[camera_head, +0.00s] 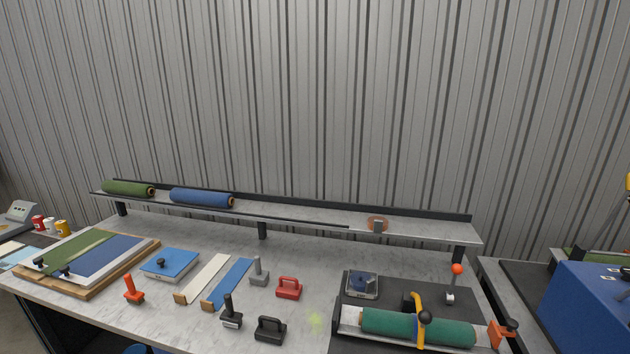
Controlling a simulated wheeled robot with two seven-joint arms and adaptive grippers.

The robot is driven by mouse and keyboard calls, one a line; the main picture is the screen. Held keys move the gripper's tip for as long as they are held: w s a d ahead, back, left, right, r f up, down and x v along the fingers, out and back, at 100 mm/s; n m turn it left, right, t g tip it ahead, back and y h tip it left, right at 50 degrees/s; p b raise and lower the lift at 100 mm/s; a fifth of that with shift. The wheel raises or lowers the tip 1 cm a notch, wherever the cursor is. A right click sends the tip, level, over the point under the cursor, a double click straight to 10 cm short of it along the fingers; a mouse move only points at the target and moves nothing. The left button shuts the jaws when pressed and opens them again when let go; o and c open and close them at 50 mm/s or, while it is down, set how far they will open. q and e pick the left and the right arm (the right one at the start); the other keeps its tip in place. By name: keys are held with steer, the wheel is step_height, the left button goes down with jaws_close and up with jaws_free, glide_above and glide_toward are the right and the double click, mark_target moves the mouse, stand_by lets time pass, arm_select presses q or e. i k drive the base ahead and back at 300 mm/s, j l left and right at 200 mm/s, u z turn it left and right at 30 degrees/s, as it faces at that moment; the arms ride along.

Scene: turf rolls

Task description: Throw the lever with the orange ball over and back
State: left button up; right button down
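The orange ball (457,269) tops a thin lever (453,283) at the right end of the bench. The lever stands roughly upright, with a light round part (450,297) low on it. It rises from the dark mat area behind a green turf roll (415,328) lying in a tray. Neither of my grippers shows in the head view, so nothing is seen touching the lever.
An orange clamp (497,333) sits at the roll's right end. A shelf (300,214) runs behind. Red (289,287) and black (270,329) handled blocks lie left.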

mark_target(457, 269)
steer(key=i+l+z, duration=0.1)
steer(key=l+z, duration=0.15)
steer(key=z, duration=0.15)
steer(key=i+l+z, duration=0.15)
steer(key=z, duration=0.25)
